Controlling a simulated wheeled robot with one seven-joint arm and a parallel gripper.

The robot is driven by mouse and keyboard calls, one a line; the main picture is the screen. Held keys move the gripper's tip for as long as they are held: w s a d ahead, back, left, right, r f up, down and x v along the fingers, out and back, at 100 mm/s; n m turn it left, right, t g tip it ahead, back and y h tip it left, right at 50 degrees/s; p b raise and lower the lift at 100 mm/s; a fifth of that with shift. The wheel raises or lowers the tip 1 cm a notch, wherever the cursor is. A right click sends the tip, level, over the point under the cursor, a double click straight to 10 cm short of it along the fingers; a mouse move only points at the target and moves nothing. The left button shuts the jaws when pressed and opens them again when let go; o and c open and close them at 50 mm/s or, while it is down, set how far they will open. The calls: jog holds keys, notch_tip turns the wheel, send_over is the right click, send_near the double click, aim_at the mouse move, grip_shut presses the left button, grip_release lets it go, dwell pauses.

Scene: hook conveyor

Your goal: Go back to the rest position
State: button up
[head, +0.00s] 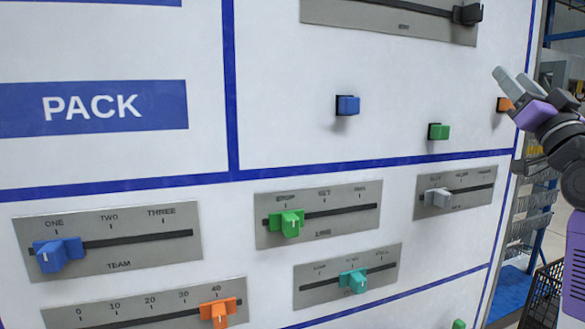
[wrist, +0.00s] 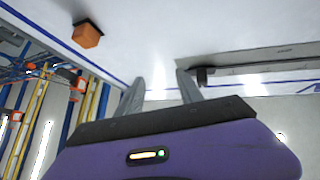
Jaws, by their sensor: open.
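My gripper (head: 512,82) is at the upper right of the head view, in front of the board's right edge. Its two grey fingers are apart with nothing between them. In the wrist view my gripper (wrist: 159,85) points toward the white board (wrist: 150,30), its fingers open and empty. An orange block (head: 505,104) on the board shows just beside the fingers in the head view. The same orange block (wrist: 87,34) is at upper left in the wrist view, apart from the fingers. A dark slider knob (head: 468,14) sits at the right end of the top slot.
The board carries a blue slider (head: 58,254), a green slider (head: 287,223), a grey slider (head: 438,198), a teal slider (head: 354,281) and an orange slider (head: 219,312). A blue block (head: 347,105) and a green block (head: 438,131) stick out above. A black basket (head: 543,297) stands at lower right.

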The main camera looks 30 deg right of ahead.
jog(key=w+a+f+m+g+h, duration=0.15)
jog(key=a+f, duration=0.25)
jog(key=f, duration=0.6)
jog(key=w+a+f+m, duration=0.15)
jog(key=a+f, duration=0.25)
jog(key=f, duration=0.6)
jog(key=s+a+f+n+y, duration=0.1)
jog(key=a+f+n+y, duration=0.15)
jog(key=a+f, duration=1.15)
jog(key=s+a+f+n+g+y, duration=0.5)
jog(key=s+a+f+n+y, duration=0.4)
jog(key=s+a+f, duration=1.3)
jog(key=s+a+y, duration=0.2)
jog(key=a+y, duration=0.2)
jog(key=shift+s, duration=0.15)
